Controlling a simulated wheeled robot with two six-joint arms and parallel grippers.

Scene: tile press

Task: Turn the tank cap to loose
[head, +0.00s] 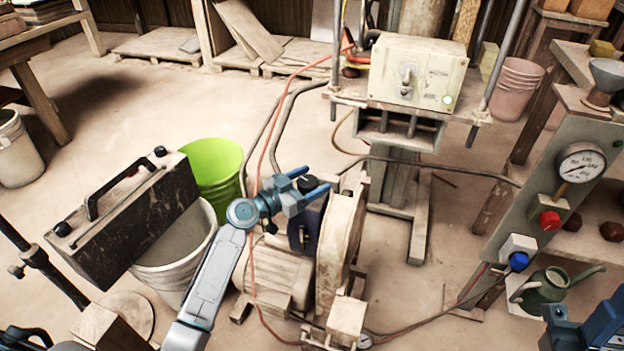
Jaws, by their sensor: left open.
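My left gripper (309,182) reaches in over the motor and pump unit in the middle of the head view. Its blue fingers are apart. A small black cap (307,184) shows between and behind the fingers, on top of a dark blue tank (304,228). The fingers hide part of the cap, and I cannot tell whether they touch it or how far it is turned. My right gripper (582,322) is at the bottom right corner, partly cut off by the frame edge. Its fingers look apart with nothing between them.
A control panel with a gauge (580,163), a red button (549,221) and a blue button (518,261) stands at right. A green watering can (556,289) is near my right gripper. A green bucket (214,165) and a black case (122,217) are at left. Hoses run around the pump.

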